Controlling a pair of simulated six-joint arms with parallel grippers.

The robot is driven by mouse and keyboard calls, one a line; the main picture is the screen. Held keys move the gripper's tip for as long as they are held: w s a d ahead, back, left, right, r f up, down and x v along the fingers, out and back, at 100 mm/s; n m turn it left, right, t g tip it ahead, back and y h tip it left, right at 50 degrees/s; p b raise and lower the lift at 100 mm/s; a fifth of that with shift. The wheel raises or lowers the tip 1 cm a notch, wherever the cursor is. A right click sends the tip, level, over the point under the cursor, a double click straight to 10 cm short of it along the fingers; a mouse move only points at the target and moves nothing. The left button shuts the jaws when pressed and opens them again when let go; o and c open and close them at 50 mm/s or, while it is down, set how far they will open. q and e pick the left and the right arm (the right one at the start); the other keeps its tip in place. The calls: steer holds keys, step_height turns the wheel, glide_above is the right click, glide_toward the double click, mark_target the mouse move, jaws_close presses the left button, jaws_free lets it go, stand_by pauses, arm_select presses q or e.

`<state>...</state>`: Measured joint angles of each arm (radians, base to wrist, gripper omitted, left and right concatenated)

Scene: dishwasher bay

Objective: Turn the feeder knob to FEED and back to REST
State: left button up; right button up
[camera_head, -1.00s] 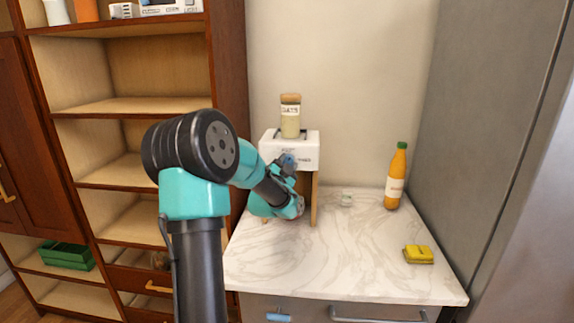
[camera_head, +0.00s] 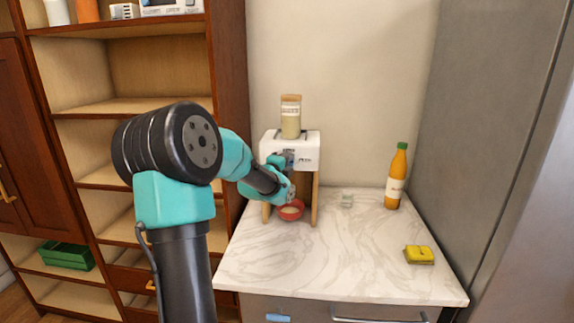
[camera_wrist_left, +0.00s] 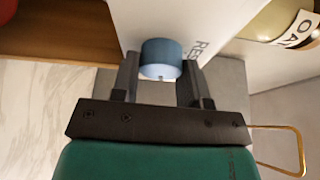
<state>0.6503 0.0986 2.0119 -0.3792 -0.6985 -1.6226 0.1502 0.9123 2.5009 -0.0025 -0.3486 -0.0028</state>
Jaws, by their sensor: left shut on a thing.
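The white feeder (camera_head: 306,152) stands on wooden legs at the back left of the marble counter, with a jar of oats (camera_head: 290,118) on top. Its blue knob (camera_wrist_left: 161,56) sits on the front face. A partly hidden label starting "RES" is beside the knob in the wrist view, and a small pale mark shows on the knob's lower edge. My left gripper (camera_wrist_left: 160,72) is shut on the knob, one finger on each side. In the head view my left gripper (camera_head: 281,160) covers most of the knob. A red bowl (camera_head: 291,211) stands under the feeder.
A tall grey panel bounds the right side. Wooden shelves (camera_head: 130,107) stand on the left.

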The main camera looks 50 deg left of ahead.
arm_select(q)
steer(key=shift+m+g, duration=0.5)
steer(key=shift+m, duration=0.5)
steer(key=o, duration=0.9)
steer(key=shift+o, duration=0.2)
steer(key=v, duration=1.7)
steer(key=shift+s, duration=0.2)
steer(key=shift+w+d, duration=0.1)
